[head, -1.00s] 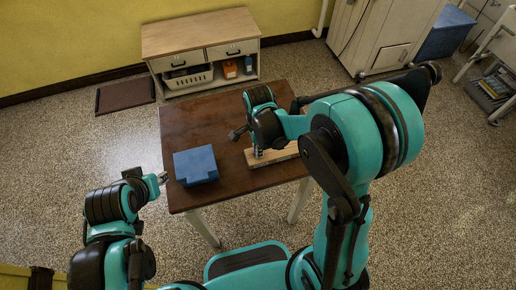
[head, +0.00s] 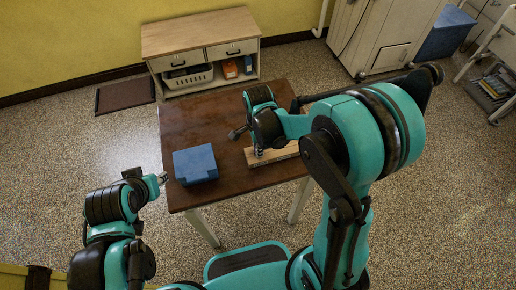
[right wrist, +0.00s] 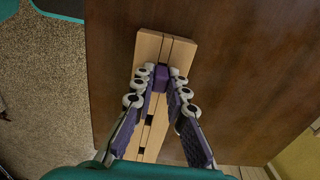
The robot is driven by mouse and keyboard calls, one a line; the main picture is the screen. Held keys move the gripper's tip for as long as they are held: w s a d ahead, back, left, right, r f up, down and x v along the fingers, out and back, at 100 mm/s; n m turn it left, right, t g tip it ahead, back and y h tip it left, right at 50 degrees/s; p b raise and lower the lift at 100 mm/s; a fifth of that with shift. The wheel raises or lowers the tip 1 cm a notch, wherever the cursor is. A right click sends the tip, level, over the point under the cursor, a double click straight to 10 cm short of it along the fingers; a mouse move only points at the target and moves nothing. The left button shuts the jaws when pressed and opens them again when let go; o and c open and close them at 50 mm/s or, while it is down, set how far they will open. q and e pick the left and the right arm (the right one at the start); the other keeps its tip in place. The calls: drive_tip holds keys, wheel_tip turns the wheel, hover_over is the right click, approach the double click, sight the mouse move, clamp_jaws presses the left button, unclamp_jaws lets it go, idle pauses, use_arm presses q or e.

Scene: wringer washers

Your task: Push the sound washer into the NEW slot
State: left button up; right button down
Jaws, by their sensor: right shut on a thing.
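A pale wooden board (right wrist: 150,45) with a lengthwise groove and dark slots lies on the brown table (right wrist: 235,80); the board also shows in the head view (head: 285,151), partly behind my right arm. My right gripper (right wrist: 162,72) is over the board, its fingers shut on a small purple piece (right wrist: 161,78) at the groove. I cannot tell whether this piece is the sound washer, and no NEW label is readable. My left gripper (head: 162,178) is off the table's left edge, away from the board; its fingers are too small to read.
A blue box (head: 195,165) sits on the table's front left part. The table top between the box and the board is clear. A wooden cabinet (head: 200,35) with drawers stands behind, with a dark mat (head: 125,95) on the floor. Pale machines stand at the back right.

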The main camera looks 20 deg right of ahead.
drive_tip(key=shift+s+f, duration=0.1)
drive_tip(key=shift+f, duration=0.05)
drive_tip(key=c, duration=1.5)
unclamp_jaws()
drive_tip(key=shift+o, duration=0.2)
drive_tip(key=o, duration=0.5)
drive_tip(key=shift+o, duration=0.2)
drive_tip(key=shift+r+p, duration=2.7)
drive_tip(key=shift+r, duration=0.9)
